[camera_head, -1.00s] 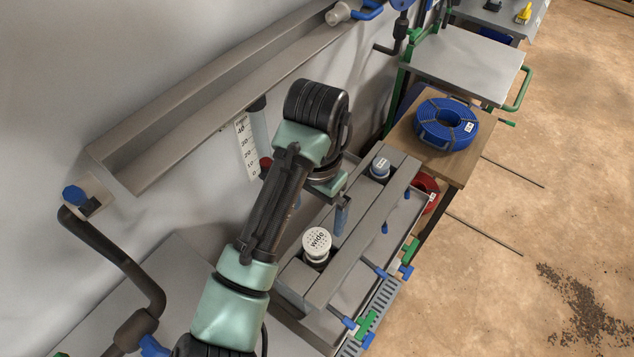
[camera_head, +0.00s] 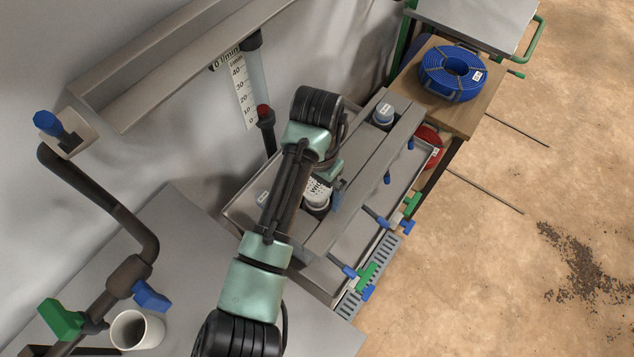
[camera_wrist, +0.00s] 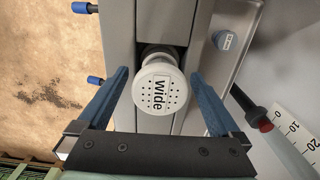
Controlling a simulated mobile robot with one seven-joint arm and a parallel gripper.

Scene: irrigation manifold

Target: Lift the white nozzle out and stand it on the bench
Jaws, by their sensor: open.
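The white nozzle (camera_wrist: 160,88), marked "wide", sits upright in the grey manifold (camera_wrist: 121,30) in the wrist view. It also shows in the head view (camera_head: 317,192), partly hidden behind my arm. My gripper (camera_wrist: 162,100) is open, with one blue finger on each side of the nozzle. I cannot tell whether either finger touches it. The grey bench (camera_head: 205,240) lies to the left of the manifold, partly behind my arm.
A white cup (camera_head: 138,331) stands at the bench's near left, close to a dark pipe (camera_head: 110,210) with green and blue handles. A flow gauge (camera_head: 243,95) rises behind. The bench middle looks clear.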

